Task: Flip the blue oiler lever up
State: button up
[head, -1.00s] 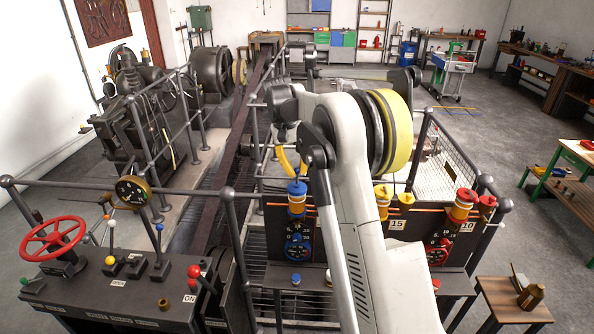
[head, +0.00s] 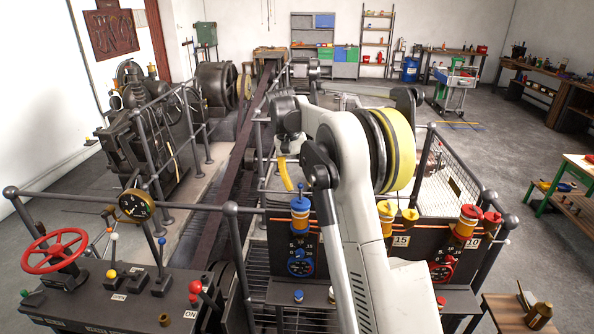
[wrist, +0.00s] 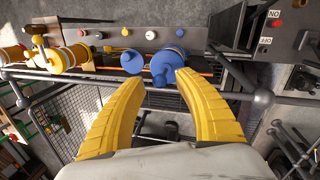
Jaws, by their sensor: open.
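The blue oiler (head: 300,206) stands on the dark control panel left of my arm, with an orange band below its blue cap. In the wrist view the blue oiler (wrist: 168,68) lies just beyond my fingertips, with a rounder blue part (wrist: 133,62) to its left. I cannot tell clearly which part is the lever. My gripper (wrist: 160,79) is open, with its two yellow fingers spread toward the oiler and nothing between them. In the head view one yellow finger (head: 284,174) shows above and behind the oiler; the rest is hidden by my arm.
Yellow oilers (head: 388,215) and orange and red ones (head: 467,222) stand to the right on the same panel. A railing (head: 231,209) and wire mesh (wrist: 98,110) lie close around. A red handwheel (head: 55,250) and upright levers are on the left console.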

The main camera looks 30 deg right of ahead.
notch_tip(320, 180, up, 11)
jog(key=w+a, duration=0.1)
jog(key=shift+w+a+f, duration=0.15)
jog(key=shift+a, duration=0.2)
jog(key=s+a+f+n+t+b, duration=0.1)
jog(key=s+a+f+t+b, duration=0.1)
jog(key=s+a+f+b, duration=0.45)
jog(key=s+a+f+n+t+b, duration=0.25)
jog(key=s+a+b, duration=0.4)
jog(key=s, duration=0.35)
jog(key=s+a+f+t+y+b, duration=0.1)
jog(key=s+a+f+t+b, duration=0.1)
jog(key=s+f, duration=0.6)
jog(key=s+a+f+n+t+b, duration=0.1)
jog(key=s+a+f+b, duration=0.3)
jog(key=f, duration=0.9)
jog(key=s+t+b, duration=0.1)
jog(key=s+b, duration=0.1)
jog(key=s, duration=0.2)
jog(key=shift+y+b, duration=0.35)
jog(key=shift+y, duration=0.05)
